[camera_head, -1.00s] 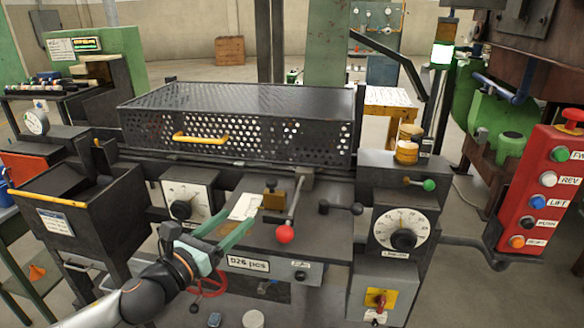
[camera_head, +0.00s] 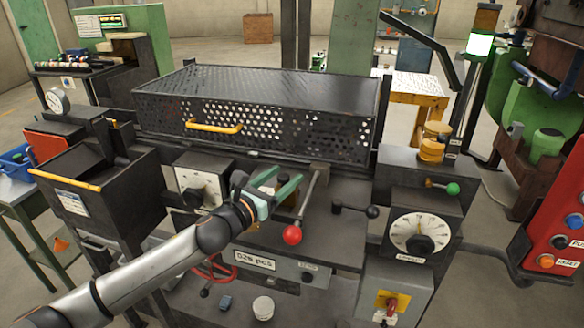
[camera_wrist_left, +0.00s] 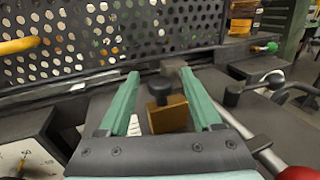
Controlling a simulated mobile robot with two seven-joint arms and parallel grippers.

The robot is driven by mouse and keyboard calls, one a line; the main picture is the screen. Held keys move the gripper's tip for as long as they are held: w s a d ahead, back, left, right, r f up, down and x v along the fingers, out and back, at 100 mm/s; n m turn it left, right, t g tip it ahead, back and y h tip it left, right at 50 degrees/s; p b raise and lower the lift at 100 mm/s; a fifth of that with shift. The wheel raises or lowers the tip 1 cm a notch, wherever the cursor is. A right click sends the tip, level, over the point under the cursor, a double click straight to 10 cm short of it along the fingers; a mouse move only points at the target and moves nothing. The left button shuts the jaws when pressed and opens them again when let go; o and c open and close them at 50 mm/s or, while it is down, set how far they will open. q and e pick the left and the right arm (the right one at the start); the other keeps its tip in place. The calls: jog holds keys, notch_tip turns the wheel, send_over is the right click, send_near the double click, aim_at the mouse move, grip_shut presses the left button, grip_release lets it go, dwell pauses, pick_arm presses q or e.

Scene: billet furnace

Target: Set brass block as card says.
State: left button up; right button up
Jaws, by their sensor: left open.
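The brass block (camera_wrist_left: 168,118), with a black knob on top, stands on the dark machine bed in the left wrist view. My left gripper (camera_wrist_left: 162,88) is open, its two green fingers on either side of the block with gaps showing. In the head view my left gripper (camera_head: 285,184) reaches over the bed and largely hides the block. A white patch (camera_wrist_left: 134,126), perhaps the card, shows beside the left finger in the wrist view; no writing on it is readable. My right gripper is not in view.
A perforated guard with a yellow handle (camera_head: 214,127) stands behind the bed. A red-knobbed lever (camera_head: 292,235) is close right of the gripper, with a black-knobbed lever (camera_head: 355,210) farther right. Dials flank the bed: left (camera_head: 201,191), right (camera_head: 418,235).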

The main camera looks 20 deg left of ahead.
pick_arm(q)
jog(key=shift+x, duration=1.9)
grip_shut()
